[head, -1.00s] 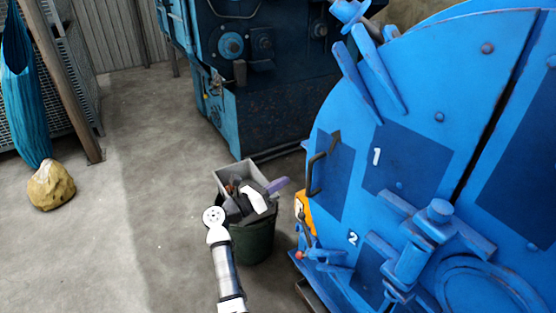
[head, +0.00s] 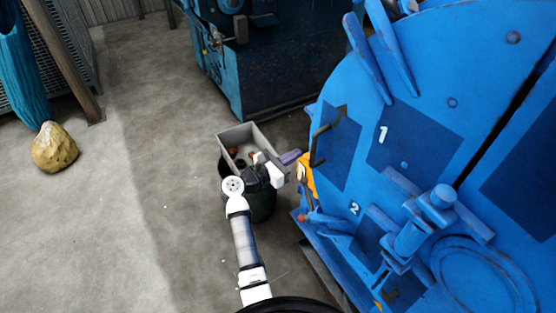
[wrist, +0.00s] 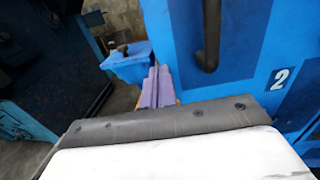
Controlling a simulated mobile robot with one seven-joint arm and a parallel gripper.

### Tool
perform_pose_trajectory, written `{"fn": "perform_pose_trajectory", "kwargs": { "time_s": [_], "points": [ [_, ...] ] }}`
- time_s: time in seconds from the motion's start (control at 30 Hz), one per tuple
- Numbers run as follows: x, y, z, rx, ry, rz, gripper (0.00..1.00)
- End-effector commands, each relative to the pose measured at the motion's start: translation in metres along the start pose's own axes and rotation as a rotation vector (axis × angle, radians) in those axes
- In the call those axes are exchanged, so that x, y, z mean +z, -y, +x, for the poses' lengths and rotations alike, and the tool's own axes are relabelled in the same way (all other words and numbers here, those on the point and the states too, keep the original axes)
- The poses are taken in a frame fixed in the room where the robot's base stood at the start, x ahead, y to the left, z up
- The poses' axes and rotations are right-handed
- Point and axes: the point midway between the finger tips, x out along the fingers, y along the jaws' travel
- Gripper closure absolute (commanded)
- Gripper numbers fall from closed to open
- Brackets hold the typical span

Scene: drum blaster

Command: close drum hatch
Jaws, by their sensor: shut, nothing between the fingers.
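The blue drum hatch (head: 425,110) is a large round-edged plate with white numbers 1 and 2, filling the right of the head view. A dark bent handle (head: 316,142) stands out at its left edge. It shows upright in the wrist view (wrist: 211,38), right of my fingers. My gripper (head: 292,157) has purple fingers, shut and empty, just left of the handle's lower end in the head view. In the wrist view the fingers (wrist: 155,88) point at the hatch's left edge and look apart from the handle. The white gripper body hides what lies below.
A dark green bin (head: 263,203) and a grey box (head: 240,140) stand behind my arm. An orange part (head: 308,186) and a red-knobbed lever sit low beside the hatch. A blue machine (head: 265,65) stands behind. Open concrete floor (head: 150,210) lies left, with a yellowish rock (head: 54,148).

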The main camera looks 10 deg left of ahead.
Motion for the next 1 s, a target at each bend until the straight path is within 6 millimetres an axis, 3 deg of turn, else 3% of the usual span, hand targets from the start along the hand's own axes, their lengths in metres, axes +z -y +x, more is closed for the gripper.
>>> {"fn": "perform_pose_trajectory", "kwargs": {
  "time_s": [0.23, 0.77, 1.0],
  "points": [
    [0.001, 0.0, 0.032, -0.001, 0.002, -0.001, 1.0],
    [-0.002, 0.0, 0.041, -0.01, 0.003, 0.0, 1.0],
    [-0.006, 0.002, 0.075, -0.097, 0.003, 0.003, 1.0]
  ]
}}
